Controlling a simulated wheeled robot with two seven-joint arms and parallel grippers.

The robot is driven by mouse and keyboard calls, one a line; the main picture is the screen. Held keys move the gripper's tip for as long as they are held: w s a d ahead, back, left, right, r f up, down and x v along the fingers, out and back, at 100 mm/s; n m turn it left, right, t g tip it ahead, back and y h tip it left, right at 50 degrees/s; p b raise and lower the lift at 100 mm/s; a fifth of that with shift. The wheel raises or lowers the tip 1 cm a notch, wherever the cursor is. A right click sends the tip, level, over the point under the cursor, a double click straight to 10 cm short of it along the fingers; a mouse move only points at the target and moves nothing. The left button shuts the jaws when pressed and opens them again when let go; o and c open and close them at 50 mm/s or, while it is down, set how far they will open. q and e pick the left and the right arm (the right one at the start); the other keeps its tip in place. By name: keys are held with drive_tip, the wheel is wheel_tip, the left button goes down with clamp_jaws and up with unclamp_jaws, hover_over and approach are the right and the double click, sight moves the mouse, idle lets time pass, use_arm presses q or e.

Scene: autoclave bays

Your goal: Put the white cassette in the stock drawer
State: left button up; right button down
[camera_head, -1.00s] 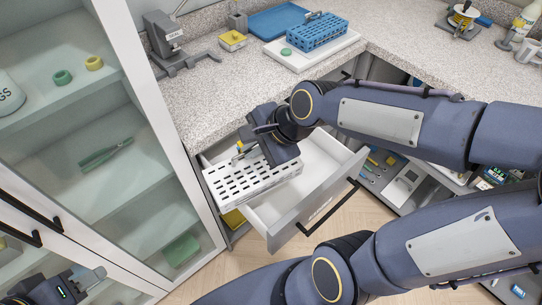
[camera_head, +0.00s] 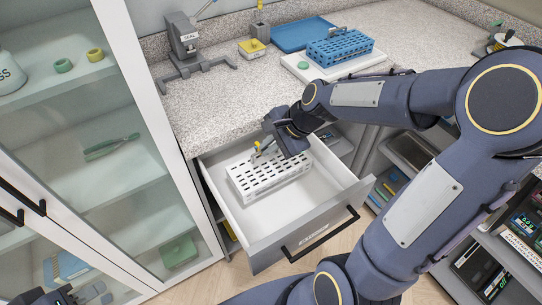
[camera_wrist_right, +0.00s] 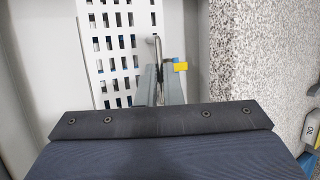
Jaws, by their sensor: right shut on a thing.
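The white slotted cassette (camera_head: 262,178) is inside the open stock drawer (camera_head: 300,228), toward its back left part. It also shows in the wrist view (camera_wrist_right: 118,40). My right gripper (camera_head: 268,150) is shut on the wire handle at the cassette's back edge; the wrist view shows the fingers (camera_wrist_right: 160,78) closed around it, with a yellow tag beside them. The cassette looks roughly level; I cannot tell whether it rests on the drawer floor. My left gripper (camera_head: 80,296) is at the bottom left corner, partly cut off, and its jaws are unclear.
A glass-door cabinet (camera_head: 120,150) stands close to the drawer's left. Open shelves with devices (camera_head: 500,230) are at the right. The drawer's front part is empty.

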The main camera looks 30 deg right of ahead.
drive_tip(key=shift+w+d+f, duration=0.3)
drive_tip(key=shift+d+f, duration=0.05)
drive_tip(key=shift+f, duration=0.2)
drive_tip(key=f, duration=0.2)
drive_tip(key=f+b, duration=0.1)
drive_tip(key=shift+w+d+f, duration=0.25)
drive_tip(key=shift+f, duration=0.1)
drive_tip(key=c, duration=1.6)
unclamp_jaws()
